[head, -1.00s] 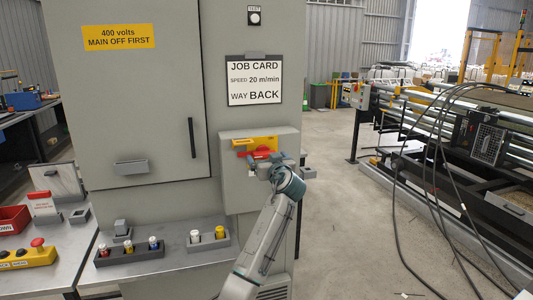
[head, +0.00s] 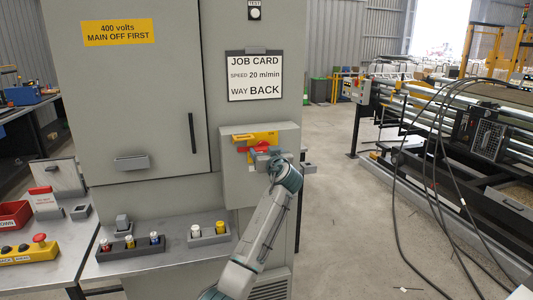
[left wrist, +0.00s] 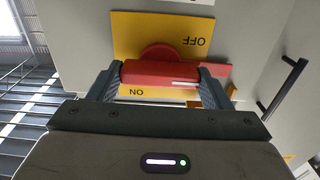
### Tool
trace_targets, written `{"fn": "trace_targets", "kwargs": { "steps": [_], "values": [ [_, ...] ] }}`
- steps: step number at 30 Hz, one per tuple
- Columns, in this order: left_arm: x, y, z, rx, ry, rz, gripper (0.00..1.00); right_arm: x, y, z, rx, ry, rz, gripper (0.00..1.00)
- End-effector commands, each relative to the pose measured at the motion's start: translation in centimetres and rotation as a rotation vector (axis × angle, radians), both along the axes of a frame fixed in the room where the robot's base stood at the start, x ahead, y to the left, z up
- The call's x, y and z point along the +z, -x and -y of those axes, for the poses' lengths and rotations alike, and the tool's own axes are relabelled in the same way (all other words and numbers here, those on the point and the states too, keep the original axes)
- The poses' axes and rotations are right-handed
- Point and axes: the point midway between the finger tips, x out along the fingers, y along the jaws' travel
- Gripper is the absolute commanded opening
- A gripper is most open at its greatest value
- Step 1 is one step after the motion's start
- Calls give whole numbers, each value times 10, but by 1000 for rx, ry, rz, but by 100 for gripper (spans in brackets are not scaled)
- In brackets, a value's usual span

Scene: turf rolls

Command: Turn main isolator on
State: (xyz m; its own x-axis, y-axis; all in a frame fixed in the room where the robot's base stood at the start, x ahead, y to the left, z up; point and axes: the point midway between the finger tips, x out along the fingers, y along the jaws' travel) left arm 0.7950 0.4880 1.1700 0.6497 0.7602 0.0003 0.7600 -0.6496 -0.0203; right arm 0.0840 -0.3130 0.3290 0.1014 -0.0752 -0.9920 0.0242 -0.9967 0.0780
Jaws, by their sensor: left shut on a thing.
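The main isolator is a red rotary handle (left wrist: 160,73) on a yellow plate (head: 262,137), set on a grey box (head: 236,185) on the cabinet front. In the left wrist view the plate (left wrist: 135,35) shows upside-down, with OFF at upper right and ON at lower left. The handle lies level across that view, between the two words. My left gripper (left wrist: 160,85) is shut on the handle, one finger at each side. In the head view the left gripper (head: 262,158) partly hides the handle. My right gripper is not in view.
A job card (head: 255,75) hangs above the isolator. The tall grey cabinet door (head: 130,80) has a black handle. A bench (head: 110,270) with button boxes stands in front. A red tray (head: 14,215) is at left. A roller machine with loose cables (head: 430,150) stands at right beyond open floor.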

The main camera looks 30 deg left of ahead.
Motion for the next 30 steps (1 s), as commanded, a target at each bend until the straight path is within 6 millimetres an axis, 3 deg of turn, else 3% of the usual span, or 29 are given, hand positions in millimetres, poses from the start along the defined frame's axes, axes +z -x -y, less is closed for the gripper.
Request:
{"fn": "trace_targets", "kwargs": {
  "steps": [14, 30],
  "values": [
    [0, 0, 0, 1, -199, -234, 50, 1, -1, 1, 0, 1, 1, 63],
    [1, 0, 0, 0, -532, -627, 50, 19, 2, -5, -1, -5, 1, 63]
  ]
}}
